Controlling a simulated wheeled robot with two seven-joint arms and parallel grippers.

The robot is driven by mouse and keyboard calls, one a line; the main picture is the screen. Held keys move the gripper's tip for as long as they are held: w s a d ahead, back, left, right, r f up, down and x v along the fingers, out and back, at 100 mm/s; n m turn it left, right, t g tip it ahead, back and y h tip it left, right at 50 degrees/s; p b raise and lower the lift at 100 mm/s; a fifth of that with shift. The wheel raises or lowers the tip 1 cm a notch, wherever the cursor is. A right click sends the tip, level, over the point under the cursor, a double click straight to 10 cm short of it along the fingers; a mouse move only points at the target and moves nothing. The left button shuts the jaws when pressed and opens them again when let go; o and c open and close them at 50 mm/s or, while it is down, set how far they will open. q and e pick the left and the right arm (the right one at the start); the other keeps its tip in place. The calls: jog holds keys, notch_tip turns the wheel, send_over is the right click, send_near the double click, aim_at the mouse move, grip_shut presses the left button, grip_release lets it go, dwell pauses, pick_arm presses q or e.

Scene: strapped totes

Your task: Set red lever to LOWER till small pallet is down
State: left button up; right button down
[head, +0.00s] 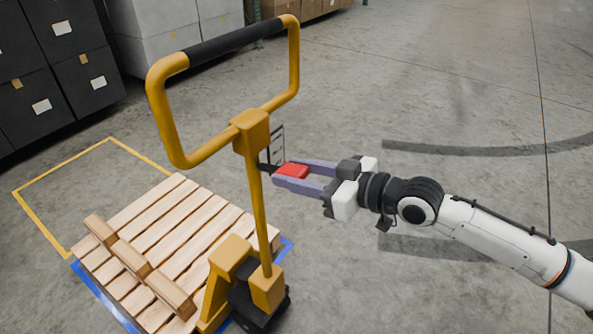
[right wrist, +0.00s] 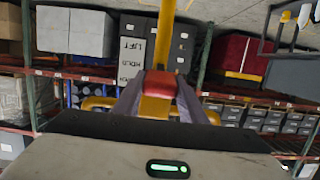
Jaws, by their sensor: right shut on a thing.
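The red lever (head: 292,170) sticks out to the right of the yellow pallet jack's handle post (head: 256,190). My right gripper (head: 297,174) is shut on the red lever, with a purple finger on each side of it. The right wrist view shows the red lever (right wrist: 159,85) between the two fingers, with a sign reading LIFT and HOLD (right wrist: 132,60) behind. The LOWER mark cannot be made out. The small wooden pallet (head: 165,240) sits at the jack's base, over a blue floor outline. Its height above the floor is hard to tell. My left gripper is out of view.
A yellow floor outline (head: 62,164) lies behind and left of the pallet. Dark boxes (head: 60,75) and grey boxes (head: 170,35) stand at the back left. The handle loop (head: 160,115) rises above the gripper. Bare concrete floor is clear at the right.

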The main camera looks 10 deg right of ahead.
jog(key=shift+w+a+r, duration=0.1)
jog(key=shift+w+r, duration=0.05)
jog(key=shift+r, duration=0.6)
jog(key=shift+w+a+r+p, duration=0.1)
jog(key=shift+a+r+p, duration=0.05)
jog(key=shift+r+p, duration=0.3)
jog(key=shift+r, duration=0.15)
jog(key=c, duration=1.6)
grip_release()
jog(key=o, duration=0.5)
jog(key=shift+a+f, duration=0.1)
jog(key=shift+f, duration=0.25)
